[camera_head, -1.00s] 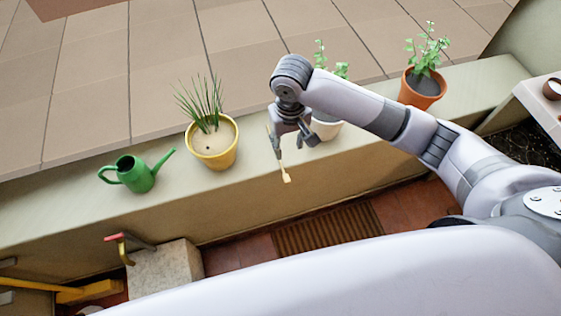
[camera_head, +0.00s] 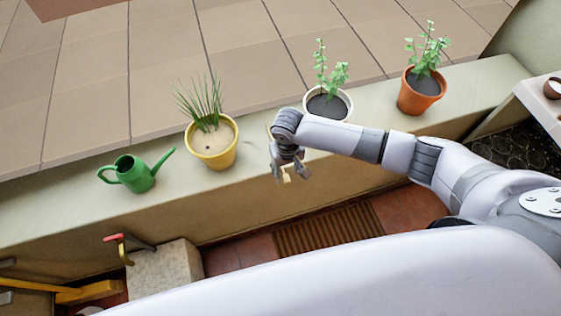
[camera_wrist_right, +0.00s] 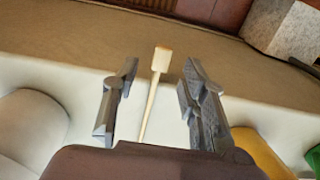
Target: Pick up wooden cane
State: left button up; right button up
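The wooden cane (camera_head: 286,178) is a thin pale stick with a small block-like end, at the planter wall's ledge. Most of it is hidden by my right gripper (camera_head: 292,174) in the head view. In the right wrist view, the cane (camera_wrist_right: 160,64) runs between the two fingers of my right gripper (camera_wrist_right: 160,75), its block end pointing away from the palm. The fingers are spread, with a visible gap on each side of the cane. My left gripper is not in view.
The ledge (camera_head: 60,215) holds a green watering can (camera_head: 136,174), a yellow pot (camera_head: 213,158), a white pot (camera_head: 328,104) and an orange pot (camera_head: 421,95). A stone block (camera_head: 165,275) stands below. A brown mat (camera_head: 328,232) lies on the floor.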

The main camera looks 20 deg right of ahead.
jog(key=shift+f, duration=1.25)
jog(key=shift+c, duration=0.5)
jog(key=c, duration=0.7)
jog(key=shift+r, duration=0.1)
jog(key=shift+c, duration=0.2)
